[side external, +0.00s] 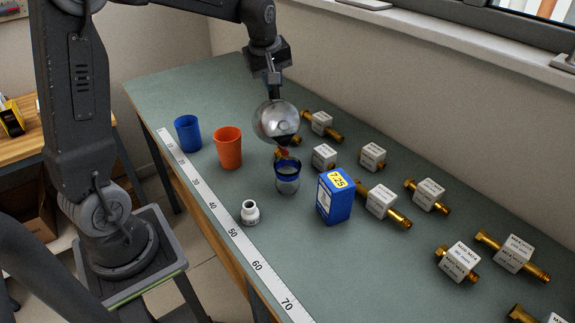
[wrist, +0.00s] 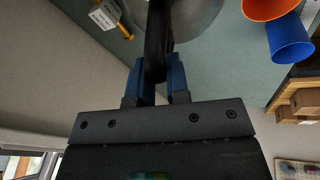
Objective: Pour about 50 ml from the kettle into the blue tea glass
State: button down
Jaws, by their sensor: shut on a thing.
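The kettle (side external: 277,120) is a round, shiny metal pot with a dark handle. My gripper (side external: 273,88) is shut on that handle and holds the kettle up off the bench. In the wrist view the blue fingers of my gripper (wrist: 157,78) clasp the dark handle, and part of the kettle (wrist: 196,14) shows at the top. The blue tea glass (side external: 287,178) is clear with a blue band near its rim and stands upright on the bench. The kettle appears tilted, its lower end just above the glass. No stream is clear to see, and the level in the glass cannot be told.
An orange cup (side external: 228,148) and a blue cup (side external: 188,134) stand to the left. Several brass fittings with white labels (side external: 381,199) lie behind and right.

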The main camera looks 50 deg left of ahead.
aim_at(279, 106)
jog(key=shift+s+d+r+y, duration=0.3)
jog(key=shift+d+r+y, duration=0.35)
jog(key=shift+r, duration=0.15)
jog(key=shift+s+d+t+y, duration=0.2)
jog(key=shift+d+t+y, duration=0.15)
jog(key=shift+d+t, duration=0.1)
jog(key=shift+s+d+y+b, duration=0.15)
jog(key=shift+d+y+b, duration=0.15)
jog(key=shift+d, duration=0.2)
jog(key=shift+s+d+r+t+y+b, duration=0.2)
jog(key=shift+s+d+y, duration=0.1)
jog(key=shift+d, duration=0.25)
jog(key=shift+s+d+r+t+y+b, duration=0.1)
jog(key=shift+s+d+r+y, duration=0.15)
jog(key=shift+d, duration=0.35)
jog(key=shift+s+d+r+t+y+b, duration=0.2)
jog(key=shift+d+y, duration=0.15)
jog(key=shift+d, duration=0.2)
jog(key=shift+s+d+r+m+t+y+b, duration=0.2)
jog(key=shift+d+y+b, duration=0.25)
jog(key=shift+b, duration=0.95)
jog(key=shift+s+d+r+m+t+y+b, duration=0.1)
jog(key=shift+s+d+r+y+b, duration=0.3)
jog(key=shift+b, duration=1)
